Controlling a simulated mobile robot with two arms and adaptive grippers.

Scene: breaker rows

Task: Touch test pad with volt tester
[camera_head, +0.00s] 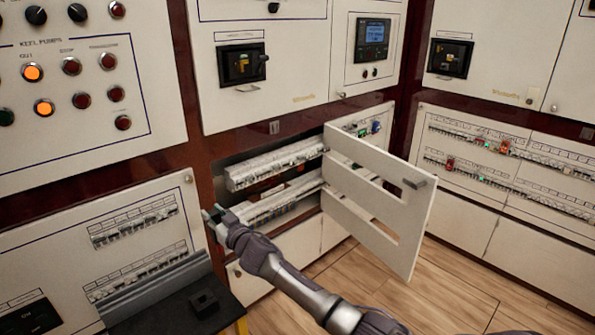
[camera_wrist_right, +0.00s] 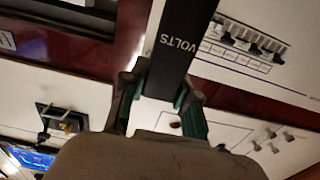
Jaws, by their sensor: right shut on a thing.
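The volt tester (camera_wrist_right: 182,45) is a black bar with "VOLTS" in white letters, seen in the right wrist view. My right gripper (camera_wrist_right: 160,88) is shut on it, with a green-edged finger on each side. In the head view my right gripper (camera_head: 213,216) is in front of the lower panels, left of the open breaker compartment (camera_head: 270,180). The tester is hard to make out there. Two rows of breakers show inside the compartment, and its slotted white door (camera_head: 375,200) stands swung out to the right. I cannot pick out the test pad. My left gripper is not in view.
A dark table (camera_head: 165,318) with a small black box (camera_head: 203,302) stands at the lower left. The open door sticks out beside my right arm. Another breaker panel (camera_head: 510,165) is at the right. The wooden floor (camera_head: 480,270) is clear at the lower right.

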